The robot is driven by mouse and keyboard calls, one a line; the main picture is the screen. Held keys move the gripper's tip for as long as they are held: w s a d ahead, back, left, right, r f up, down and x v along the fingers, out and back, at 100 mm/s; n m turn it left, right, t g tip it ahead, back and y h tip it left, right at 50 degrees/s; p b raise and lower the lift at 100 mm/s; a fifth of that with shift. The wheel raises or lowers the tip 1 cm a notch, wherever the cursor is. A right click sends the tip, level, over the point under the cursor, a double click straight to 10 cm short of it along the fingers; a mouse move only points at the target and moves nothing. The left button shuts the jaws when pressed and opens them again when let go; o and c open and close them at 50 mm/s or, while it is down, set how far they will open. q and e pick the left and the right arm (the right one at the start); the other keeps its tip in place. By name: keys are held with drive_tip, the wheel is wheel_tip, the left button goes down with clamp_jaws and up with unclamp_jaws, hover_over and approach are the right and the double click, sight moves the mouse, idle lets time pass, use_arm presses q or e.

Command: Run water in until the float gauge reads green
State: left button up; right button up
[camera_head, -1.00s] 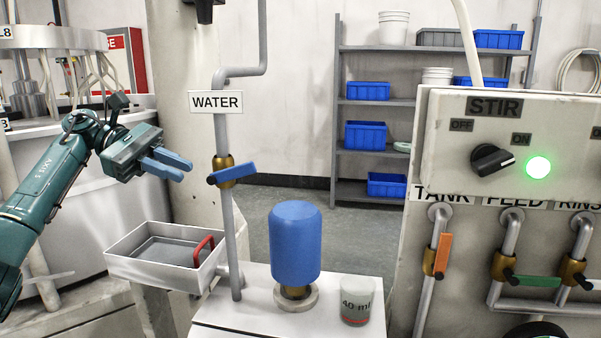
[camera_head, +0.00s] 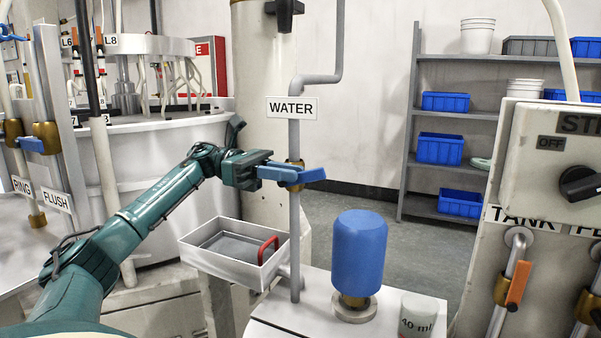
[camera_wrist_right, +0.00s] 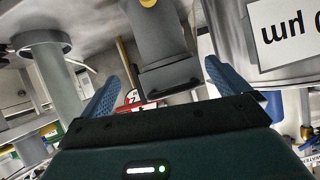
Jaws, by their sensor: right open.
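The WATER valve has a brass body (camera_head: 295,182) on a vertical grey pipe (camera_head: 295,230), under the WATER sign (camera_head: 291,107). Its blue handle (camera_head: 314,175) points right and slightly up. My left gripper (camera_head: 282,174) is at the valve from the left, its blue fingers overlapping the handle's near end. I cannot tell whether they touch or grip it. My right gripper (camera_wrist_right: 160,88) is open in the right wrist view, with a dark grey block-like part (camera_wrist_right: 165,60) showing between its fingers. I cannot make out a float gauge.
A metal tray (camera_head: 215,262) with a red handle sits left of the pipe. A blue cylinder (camera_head: 359,250) and a 40 ml beaker (camera_head: 418,318) stand on the white bench. The TANK valve's orange handle (camera_head: 518,283) is at right. Shelves (camera_head: 408,150) stand behind.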

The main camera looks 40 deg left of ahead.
sight(301, 174)
use_arm(q)
drive_tip(key=shift+x, duration=1.55)
drive_tip(key=shift+c, duration=0.2)
clamp_jaws()
